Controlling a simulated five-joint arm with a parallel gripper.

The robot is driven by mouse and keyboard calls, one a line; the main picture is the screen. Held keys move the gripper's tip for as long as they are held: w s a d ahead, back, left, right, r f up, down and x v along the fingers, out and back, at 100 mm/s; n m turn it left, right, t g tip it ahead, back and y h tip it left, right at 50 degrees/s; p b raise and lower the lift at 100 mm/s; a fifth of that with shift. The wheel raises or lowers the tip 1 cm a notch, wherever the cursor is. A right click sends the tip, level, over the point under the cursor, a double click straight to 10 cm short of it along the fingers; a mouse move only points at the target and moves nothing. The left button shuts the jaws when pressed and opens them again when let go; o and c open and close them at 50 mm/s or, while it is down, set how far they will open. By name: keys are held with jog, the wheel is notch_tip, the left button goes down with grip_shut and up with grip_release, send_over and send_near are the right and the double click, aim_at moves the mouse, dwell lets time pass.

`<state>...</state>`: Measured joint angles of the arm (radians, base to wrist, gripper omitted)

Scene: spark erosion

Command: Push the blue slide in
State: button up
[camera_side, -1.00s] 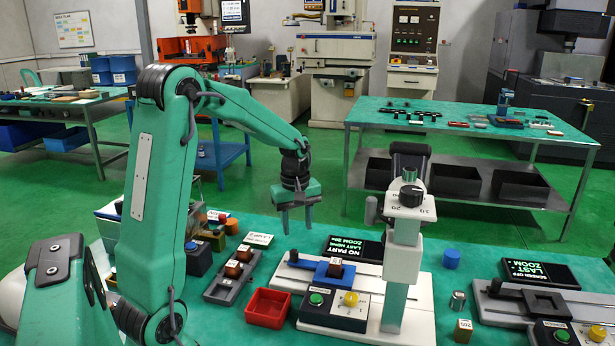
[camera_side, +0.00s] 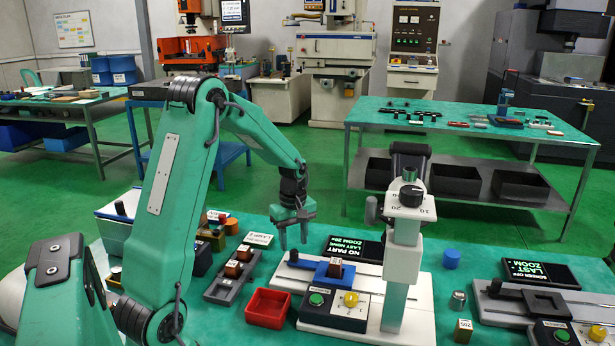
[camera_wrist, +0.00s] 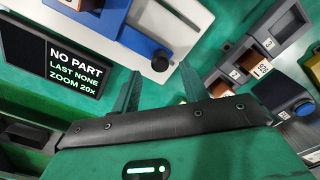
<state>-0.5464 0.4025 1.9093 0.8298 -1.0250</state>
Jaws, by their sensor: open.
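The blue slide (camera_side: 313,266) lies across the white stage plate (camera_side: 373,282) of the measuring stand. A brown block (camera_side: 335,267) with a white label sits on it, and a black knob (camera_side: 293,256) is at its left end. In the wrist view the blue slide (camera_wrist: 128,37) is at the top, its black knob (camera_wrist: 159,62) nearest me. My gripper (camera_side: 294,240) points down, open and empty, just above the slide's knob end in the side view. In the wrist view my fingers (camera_wrist: 160,88) stand apart, below the knob, with a visible gap to it.
The stand's column (camera_side: 401,265) rises right of the slide. A black display (camera_side: 354,248) reading NO PART is behind it. A button box (camera_side: 333,308) and red tray (camera_side: 267,307) are in front. A grey rack (camera_side: 232,276) of brown blocks stands to the left.

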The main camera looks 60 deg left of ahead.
aim_at(294, 250)
jog(key=shift+f, duration=1.95)
grip_shut()
